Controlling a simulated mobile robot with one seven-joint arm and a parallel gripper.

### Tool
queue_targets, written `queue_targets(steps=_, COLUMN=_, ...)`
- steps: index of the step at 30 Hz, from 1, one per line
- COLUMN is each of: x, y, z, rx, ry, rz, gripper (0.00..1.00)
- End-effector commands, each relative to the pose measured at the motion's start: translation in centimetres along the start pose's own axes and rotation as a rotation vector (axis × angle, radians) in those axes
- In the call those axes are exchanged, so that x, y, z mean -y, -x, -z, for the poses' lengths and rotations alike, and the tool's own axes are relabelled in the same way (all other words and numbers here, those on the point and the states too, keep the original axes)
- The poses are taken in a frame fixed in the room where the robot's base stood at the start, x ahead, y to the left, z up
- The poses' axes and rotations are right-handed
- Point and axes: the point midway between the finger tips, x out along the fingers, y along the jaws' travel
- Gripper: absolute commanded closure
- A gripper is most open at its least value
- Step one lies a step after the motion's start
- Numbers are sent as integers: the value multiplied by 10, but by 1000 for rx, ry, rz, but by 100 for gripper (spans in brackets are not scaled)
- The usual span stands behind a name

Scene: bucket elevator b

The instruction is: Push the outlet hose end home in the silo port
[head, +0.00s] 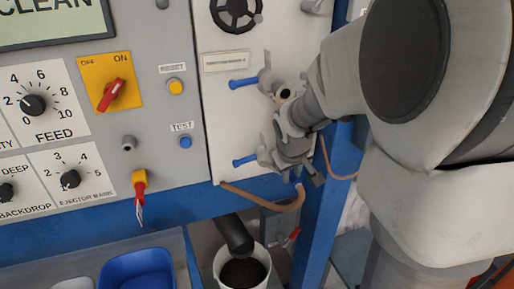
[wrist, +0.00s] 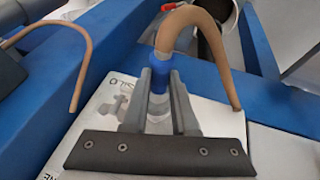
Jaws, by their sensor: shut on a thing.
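My gripper (wrist: 160,85) is shut on the blue collar (wrist: 157,70) at the end of the tan outlet hose (wrist: 190,15). From the collar the hose arches over and down to the right. In the head view my gripper (head: 299,170) is low beside the white panel, and the tan hose (head: 265,199) loops below it. A grey fitting (wrist: 129,106), possibly the silo port, shows partly behind the fingers by a partly hidden label on the white panel. The fingers hide the hose tip, so I cannot tell whether it touches or sits in the port.
Two blue-handled valves (head: 245,83) (head: 246,160) stick out from the white panel (head: 225,120). A blue post (head: 322,215) stands close on the right. A dark pipe (head: 235,234) leads into a white bucket (head: 222,268) of dark grains. Another tan hose (wrist: 82,65) hangs at the wrist view's left.

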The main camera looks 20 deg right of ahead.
Motion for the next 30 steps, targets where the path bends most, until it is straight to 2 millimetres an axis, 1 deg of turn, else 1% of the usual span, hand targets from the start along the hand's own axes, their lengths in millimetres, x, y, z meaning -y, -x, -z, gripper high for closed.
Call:
queue_targets(steps=23, x=0, y=-8, z=18, rx=-1, ry=1, rz=0, gripper=100)
queue_targets(steps=24, x=0, y=-7, z=18, rx=-2, ry=0, rz=0, gripper=67)
queue_targets(steps=28, x=0, y=-7, z=18, rx=-1, ry=0, rz=0, gripper=43)
queue_targets(steps=29, x=0, y=-7, z=18, rx=-1, ry=0, rz=0, gripper=39)
queue_targets(steps=30, x=0, y=-7, z=18, rx=-1, ry=0, rz=0, gripper=39)
